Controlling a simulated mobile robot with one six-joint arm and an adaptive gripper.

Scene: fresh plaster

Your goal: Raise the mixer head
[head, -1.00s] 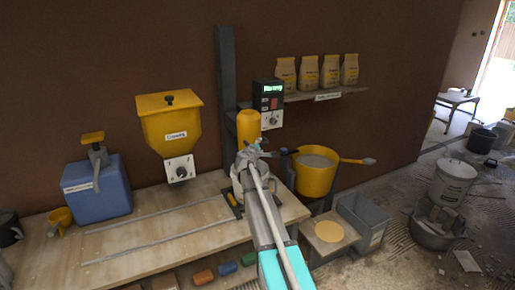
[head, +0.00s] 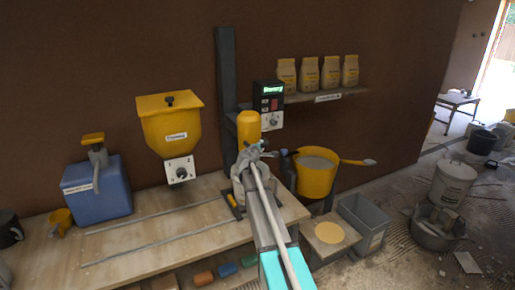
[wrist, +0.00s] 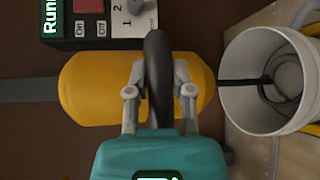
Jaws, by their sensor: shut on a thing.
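The mixer head is a yellow cylinder (head: 248,128) in front of a dark upright column (head: 227,80). It lies sideways in the wrist view (wrist: 90,88). My gripper (wrist: 158,95) is shut on the dark handle (wrist: 157,60) that stands out from the front of the head. A dark shaft (wrist: 245,82) runs from the head into a white bucket (wrist: 240,105). In the head view my arm hides much of the bucket and the handle. The control box (head: 268,95) beside the head has a lit green display, a red button and a knob.
A yellow tub (head: 316,178) stands right of the head. A shelf (head: 325,96) with several bags is above it. A yellow hopper (head: 170,130) and a blue container (head: 97,190) are at the left. The bench top (head: 150,235) between them and my arm is mostly clear.

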